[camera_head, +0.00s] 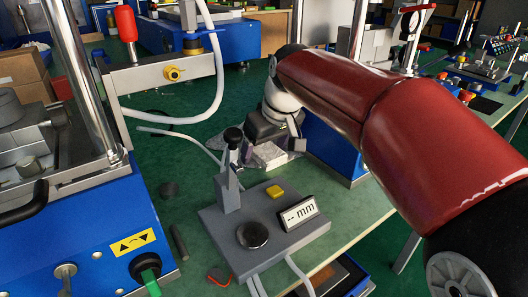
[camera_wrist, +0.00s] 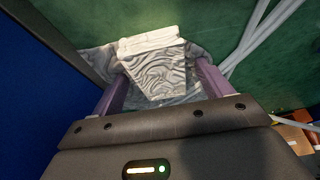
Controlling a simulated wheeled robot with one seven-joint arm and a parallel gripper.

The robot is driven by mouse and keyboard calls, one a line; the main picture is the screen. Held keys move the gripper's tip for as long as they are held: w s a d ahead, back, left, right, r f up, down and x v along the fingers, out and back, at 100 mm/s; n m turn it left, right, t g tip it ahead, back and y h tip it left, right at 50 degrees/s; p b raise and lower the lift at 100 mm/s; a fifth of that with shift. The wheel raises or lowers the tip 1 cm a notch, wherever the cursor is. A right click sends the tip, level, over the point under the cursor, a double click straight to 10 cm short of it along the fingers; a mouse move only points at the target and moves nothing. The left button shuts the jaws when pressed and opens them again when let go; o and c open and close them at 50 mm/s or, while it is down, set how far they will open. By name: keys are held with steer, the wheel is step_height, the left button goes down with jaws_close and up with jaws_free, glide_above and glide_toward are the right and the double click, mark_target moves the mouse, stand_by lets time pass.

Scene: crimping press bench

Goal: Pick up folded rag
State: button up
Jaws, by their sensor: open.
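The folded rag (camera_head: 268,155) is a pale grey, wrinkled bundle on the green bench top, behind the measuring device. In the wrist view the folded rag (camera_wrist: 155,72) has a whiter folded edge at its far side. My gripper (camera_wrist: 161,72) is open, with one purple finger on each side of the rag; I cannot tell whether either finger touches it. Grey patterned material (camera_wrist: 100,57) shows around and under the rag.
A grey measuring device (camera_head: 255,235) with a "mm" display stands in front of the rag. Blue press bases stand left (camera_head: 75,240) and right (camera_head: 335,150). White hoses (camera_wrist: 265,35) run close to the rag's right in the wrist view. A blue wall (camera_wrist: 35,85) is close at left.

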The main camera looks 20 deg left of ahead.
mark_target(267, 149)
steer(key=c, duration=1.1)
steer(key=shift+o, duration=0.2)
steer(key=shift+r, duration=0.6)
step_height(267, 149, up, 6)
steer(key=shift+d+r+p, duration=0.15)
steer(key=shift+p, duration=0.4)
steer(key=s+d+b, duration=0.3)
steer(key=s+d, duration=0.8)
steer(key=d, duration=0.2)
steer(key=shift+s+d, duration=0.2)
steer(key=shift+s, duration=0.15)
